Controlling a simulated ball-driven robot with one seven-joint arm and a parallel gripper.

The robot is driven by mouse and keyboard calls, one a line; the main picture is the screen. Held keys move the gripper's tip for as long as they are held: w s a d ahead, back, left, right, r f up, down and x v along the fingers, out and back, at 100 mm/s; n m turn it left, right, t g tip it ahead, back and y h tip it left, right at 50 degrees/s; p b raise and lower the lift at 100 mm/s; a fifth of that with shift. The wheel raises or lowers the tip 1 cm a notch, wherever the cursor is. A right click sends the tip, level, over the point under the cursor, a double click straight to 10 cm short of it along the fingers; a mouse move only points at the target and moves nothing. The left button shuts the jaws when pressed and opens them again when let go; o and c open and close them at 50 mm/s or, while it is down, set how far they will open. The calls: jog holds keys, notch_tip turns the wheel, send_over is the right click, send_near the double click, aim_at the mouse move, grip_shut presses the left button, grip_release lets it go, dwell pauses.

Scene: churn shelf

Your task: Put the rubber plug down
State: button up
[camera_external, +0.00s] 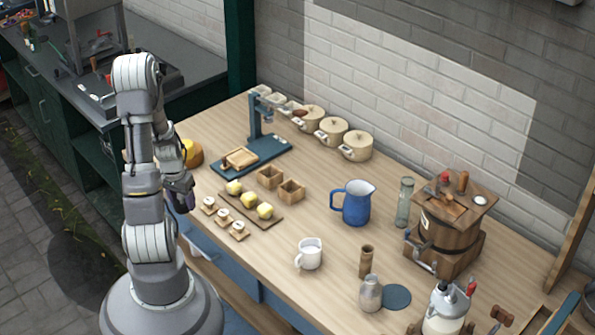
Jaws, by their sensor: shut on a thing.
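My gripper (181,196) is at the end of my folded arm, low at the left front edge of the wooden table, beside the small white-topped pieces. It is dark and partly hidden by my arm. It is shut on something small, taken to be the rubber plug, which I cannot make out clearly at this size. The wooden churn (448,232) stands at the right of the table, with a red piece and a wooden handle on its lid.
Lidded pots (333,131) line the back. Bare wood lies between the cup and the jug.

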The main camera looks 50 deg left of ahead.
jog(key=shift+s+d, duration=0.4)
jog(key=shift+s, duration=0.05)
jog(key=r, duration=1)
jog(key=shift+w+r, duration=0.3)
jog(key=shift+w, duration=0.1)
jog(key=w, duration=1.6)
send_over(314, 188)
jog(key=f+b, duration=0.1)
jog(key=f, duration=0.4)
jog(key=f+b, duration=0.2)
jog(key=f, duration=0.3)
jog(key=f+b, duration=0.1)
jog(key=f, duration=0.4)
jog(key=shift+s+f, duration=0.25)
jog(key=shift+d+r, duration=0.1)
